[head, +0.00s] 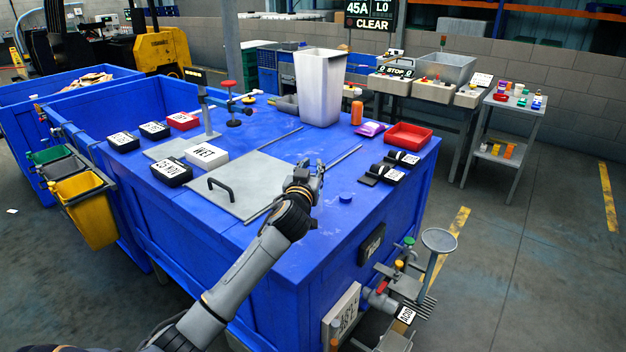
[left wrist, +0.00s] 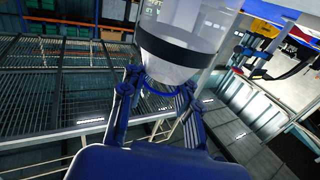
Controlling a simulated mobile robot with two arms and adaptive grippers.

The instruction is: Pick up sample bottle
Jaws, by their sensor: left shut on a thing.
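My left gripper (head: 305,180) is over the blue bin-top table, beside the grey hatch plate, with its arm coming in from the bottom left. In the left wrist view, my left gripper (left wrist: 158,105) has its two fingers at the narrow end of a clear, translucent bottle (left wrist: 185,35) with a dark band. The gripper is shut on this bottle, which appears to be the sample bottle. In the head view I cannot make the bottle out apart from the gripper. My right gripper is in neither view.
A tall pale bin (head: 320,88), an orange bottle (head: 357,113), a purple packet (head: 370,129) and a red tray (head: 407,136) stand at the back of the blue table (head: 300,262). A blue cap (head: 345,198) lies right of the gripper. The hatch plate (head: 262,180) has a handle.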

